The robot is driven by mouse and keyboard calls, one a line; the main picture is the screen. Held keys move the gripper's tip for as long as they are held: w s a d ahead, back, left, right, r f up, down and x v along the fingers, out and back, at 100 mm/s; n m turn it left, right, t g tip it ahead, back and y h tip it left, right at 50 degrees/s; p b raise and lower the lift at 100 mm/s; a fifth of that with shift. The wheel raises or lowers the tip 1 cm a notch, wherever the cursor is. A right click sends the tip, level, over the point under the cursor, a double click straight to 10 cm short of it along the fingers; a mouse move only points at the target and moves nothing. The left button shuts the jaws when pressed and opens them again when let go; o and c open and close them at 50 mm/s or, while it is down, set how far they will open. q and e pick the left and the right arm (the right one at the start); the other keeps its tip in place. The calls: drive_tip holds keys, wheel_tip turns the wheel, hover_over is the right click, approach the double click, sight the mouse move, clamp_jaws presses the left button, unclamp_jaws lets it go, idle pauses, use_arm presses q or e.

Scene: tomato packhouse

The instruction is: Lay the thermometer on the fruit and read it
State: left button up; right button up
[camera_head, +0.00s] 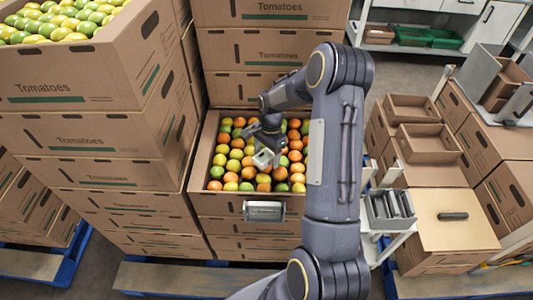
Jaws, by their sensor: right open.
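An open cardboard crate (203,160) at the middle holds the fruit (235,165), round tomatoes in green, yellow and orange. My right gripper (265,158) points down over the middle of the fruit, its jaws open. From here I cannot tell whether its fingertips touch the fruit. I cannot make out a thermometer for certain; a small grey panel (264,211) shows at the crate's front edge. A dark rod-shaped object (453,216) lies on a closed box at the right. My left gripper is out of view.
Tall stacks of tomato boxes (80,90) stand at the left, and more boxes (265,45) rise behind the crate. At the right are empty trays (428,143) and a grey holder (391,209) with upright plates. My right arm hides the crate's right side.

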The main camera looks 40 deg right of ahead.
sight(269, 152)
wheel_tip(269, 152, up, 12)
drive_tip(key=d+f+b, duration=0.1)
drive_tip(key=s+a+r+n+t, duration=0.2)
drive_tip(key=s+a+r+n, duration=0.25)
drive_tip(key=r, duration=0.35)
drive_tip(key=s+a+r+n+t+y, duration=0.1)
drive_tip(key=s+a+n+t+y, duration=0.1)
drive_tip(key=s+a+n, duration=0.9)
drive_tip(key=s+a+t, duration=0.1)
drive_tip(key=s+a, duration=0.3)
drive_tip(key=s, duration=0.4)
drive_tip(key=shift+a+r+t, duration=0.2)
drive_tip(key=shift+a+t, duration=0.05)
drive_tip(key=shift+t, duration=0.15)
idle(1.8)
